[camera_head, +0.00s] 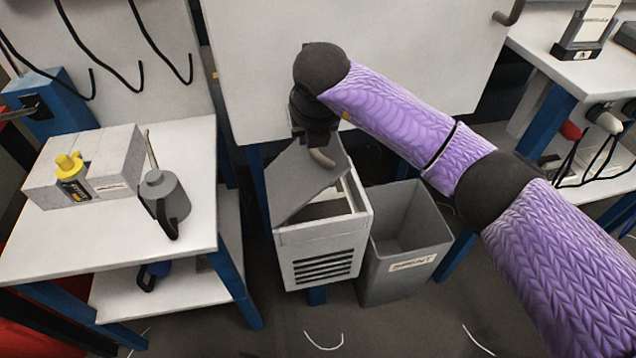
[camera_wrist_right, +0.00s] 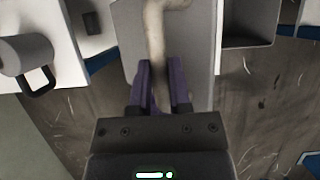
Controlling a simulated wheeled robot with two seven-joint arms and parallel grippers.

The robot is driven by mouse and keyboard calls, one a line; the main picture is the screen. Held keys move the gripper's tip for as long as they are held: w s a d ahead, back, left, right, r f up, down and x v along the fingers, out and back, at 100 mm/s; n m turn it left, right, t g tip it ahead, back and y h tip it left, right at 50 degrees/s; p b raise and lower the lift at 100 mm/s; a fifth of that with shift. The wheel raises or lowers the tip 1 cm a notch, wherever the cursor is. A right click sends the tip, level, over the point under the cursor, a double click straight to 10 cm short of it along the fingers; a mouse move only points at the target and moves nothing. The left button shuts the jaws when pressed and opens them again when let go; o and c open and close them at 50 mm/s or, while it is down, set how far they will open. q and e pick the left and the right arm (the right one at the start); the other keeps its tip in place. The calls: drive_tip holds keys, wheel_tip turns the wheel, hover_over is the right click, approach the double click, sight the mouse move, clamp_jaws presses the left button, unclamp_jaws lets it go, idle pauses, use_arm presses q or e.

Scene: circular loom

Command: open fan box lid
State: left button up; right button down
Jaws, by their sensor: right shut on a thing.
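The fan box (camera_head: 325,255) is a light grey box with dark vent slots on its front, standing low between the left table and a grey bin. Its grey lid (camera_head: 300,182) is tilted up at the left, and part of the box's inside shows on the right. My right gripper (camera_wrist_right: 160,85) is shut on the pale curved lid handle (camera_wrist_right: 155,40) in the right wrist view. The handle's end also shows below my right wrist in the head view (camera_head: 322,158). The lid's grey face (camera_wrist_right: 200,60) lies behind the fingers. My left gripper is not in view.
A grey open bin (camera_head: 405,240) with a label stands right beside the box. The left table (camera_head: 45,245) carries a grey box (camera_head: 110,165) with a yellow-topped item and a grey can (camera_head: 165,195). A white panel (camera_head: 260,90) is behind my right arm.

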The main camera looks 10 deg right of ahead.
drive_tip(key=shift+a+r, duration=0.15)
drive_tip(key=shift+a, duration=0.1)
drive_tip(key=a+r+b, duration=0.1)
drive_tip(key=a+r, duration=0.1)
drive_tip(key=a, duration=1)
drive_tip(key=shift+s+a, duration=0.15)
drive_tip(key=c, duration=1)
unclamp_jaws()
drive_tip(key=o, duration=0.8)
drive_tip(key=shift+c, duration=0.2)
